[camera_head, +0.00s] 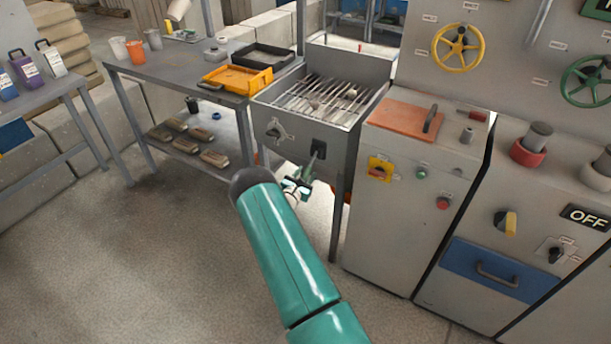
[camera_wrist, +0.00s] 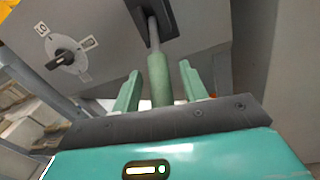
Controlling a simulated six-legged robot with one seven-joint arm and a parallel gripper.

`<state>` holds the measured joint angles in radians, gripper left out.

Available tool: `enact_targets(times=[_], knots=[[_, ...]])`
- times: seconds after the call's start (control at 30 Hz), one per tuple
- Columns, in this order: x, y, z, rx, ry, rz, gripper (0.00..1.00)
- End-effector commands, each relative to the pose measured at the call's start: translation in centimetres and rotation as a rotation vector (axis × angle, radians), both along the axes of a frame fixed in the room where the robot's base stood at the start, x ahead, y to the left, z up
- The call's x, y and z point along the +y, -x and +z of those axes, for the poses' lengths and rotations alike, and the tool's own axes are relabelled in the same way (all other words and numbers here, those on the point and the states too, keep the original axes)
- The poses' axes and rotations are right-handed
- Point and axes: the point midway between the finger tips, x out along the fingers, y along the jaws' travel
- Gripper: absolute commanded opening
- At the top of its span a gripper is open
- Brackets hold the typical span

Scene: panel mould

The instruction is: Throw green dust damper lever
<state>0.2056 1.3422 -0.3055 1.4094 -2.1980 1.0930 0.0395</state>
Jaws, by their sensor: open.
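The green dust damper lever (camera_wrist: 159,80) has a rounded green grip on a grey rod that comes out of a dark slotted plate (camera_wrist: 155,16). The plate is on the front of the grey grate cabinet (camera_head: 280,112), and it also shows in the head view (camera_head: 319,148). My gripper (camera_wrist: 160,68) is open, with one green finger on each side of the lever's grip. Gaps show between the grip and both fingers. In the head view my gripper (camera_head: 297,186) is small, just below the plate, and partly hidden by my arm.
A rotary knob (camera_wrist: 62,58) is left of the lever on the same panel. A cabinet with an orange board (camera_head: 403,119) stands close on the right. A workbench (camera_head: 175,72) with a yellow tray (camera_head: 238,80) is to the left. The floor in front is clear.

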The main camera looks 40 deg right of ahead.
Motion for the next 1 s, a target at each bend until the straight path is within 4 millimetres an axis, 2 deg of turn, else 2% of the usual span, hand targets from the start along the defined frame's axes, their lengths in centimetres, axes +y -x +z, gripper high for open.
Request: enact_targets(times=[0.27, 0.4, 0.47, 0.5, 1.0], knots=[[-0.13, -0.02, -0.03, 0.001, 0.000, -0.001, 0.41], [-0.12, -0.02, -0.02, 0.000, 0.000, -0.001, 0.14], [-0.12, -0.01, -0.02, 0.000, 0.000, -0.001, 0.02], [-0.12, 0.00, -0.02, 0.000, 0.000, -0.001, 0.00], [0.25, 0.10, 0.93, 0.025, -0.077, -0.001, 0.00]])
